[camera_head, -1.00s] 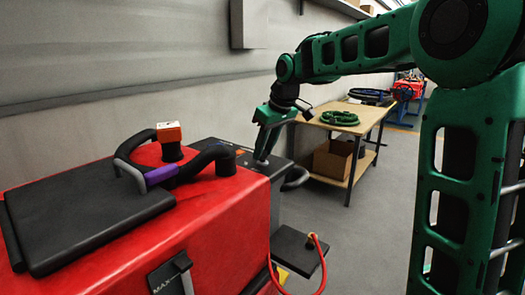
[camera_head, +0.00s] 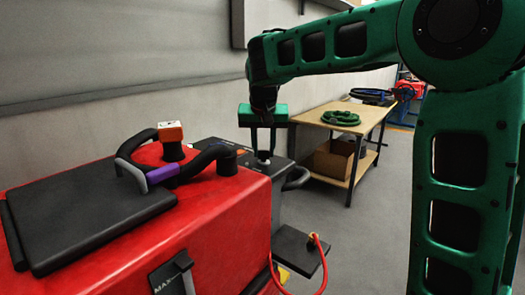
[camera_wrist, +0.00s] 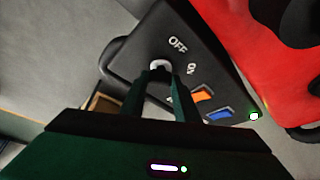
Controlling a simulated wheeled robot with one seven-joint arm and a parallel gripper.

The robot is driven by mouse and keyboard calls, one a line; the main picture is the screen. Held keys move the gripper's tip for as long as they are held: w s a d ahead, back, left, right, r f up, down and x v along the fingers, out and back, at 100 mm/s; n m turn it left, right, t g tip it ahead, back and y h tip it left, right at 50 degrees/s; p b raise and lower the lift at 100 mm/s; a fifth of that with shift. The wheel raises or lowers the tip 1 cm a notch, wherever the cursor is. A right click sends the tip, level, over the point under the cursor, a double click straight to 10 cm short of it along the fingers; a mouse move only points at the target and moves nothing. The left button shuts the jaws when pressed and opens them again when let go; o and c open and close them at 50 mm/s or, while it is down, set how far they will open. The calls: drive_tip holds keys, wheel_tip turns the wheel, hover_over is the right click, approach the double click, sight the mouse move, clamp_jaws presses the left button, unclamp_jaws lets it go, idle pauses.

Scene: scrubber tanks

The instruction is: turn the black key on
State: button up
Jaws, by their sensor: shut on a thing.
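The black control panel (camera_head: 240,151) stands at the back end of the red machine; it also shows in the wrist view (camera_wrist: 150,35). My gripper (camera_head: 263,153) points down onto the panel, its two fingers straddling the key spot. In the wrist view my gripper (camera_wrist: 161,76) is shut on the black key (camera_wrist: 159,74), which is mostly hidden between the fingertips. A pale round collar (camera_wrist: 159,64) shows just beyond the tips. White "OFF" lettering (camera_wrist: 178,45) is beside it, with another, partly readable label farther right.
A black handle (camera_head: 297,178) sticks out beside the panel. The red tank (camera_head: 215,220) with black hoses is at left. A wooden table (camera_head: 345,125) stands behind.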

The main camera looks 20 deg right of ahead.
drive_tip(key=shift+a+m, duration=0.1)
drive_tip(key=shift+m, duration=0.4)
drive_tip(key=o, duration=1)
drive_tip(key=shift+o, duration=0.2)
drive_tip(key=v, duration=1)
drive_tip(key=shift+a+r, duration=0.15)
drive_tip(key=shift+r, duration=0.2)
